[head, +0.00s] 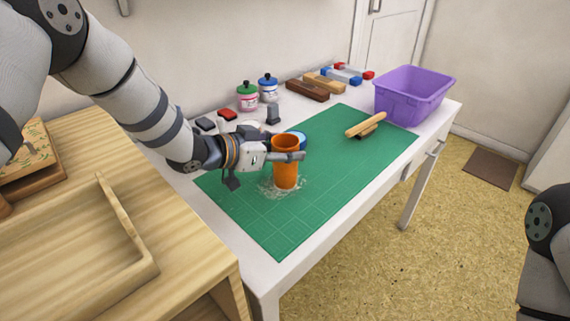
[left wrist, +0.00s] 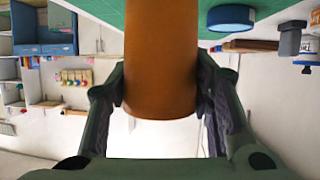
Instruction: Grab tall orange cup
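The tall orange cup (head: 285,172) stands upright on the green cutting mat (head: 335,180) in the head view. My left gripper (head: 287,157) is around the upper part of the cup, one finger passing across its near side. In the left wrist view the cup (left wrist: 162,60) fills the middle, with the fingers (left wrist: 160,85) against both its sides, and they look closed on it. The cup's base still seems to be on the mat, inside a pale splash-like patch. My right gripper is out of view.
A blue-rimmed round pad (head: 297,135) lies just behind the cup. A wooden roller (head: 366,124) is on the mat to the right, a purple bin (head: 413,95) beyond. Pink (head: 247,97) and blue-lidded (head: 268,88) jars stand behind. The mat's front part is clear.

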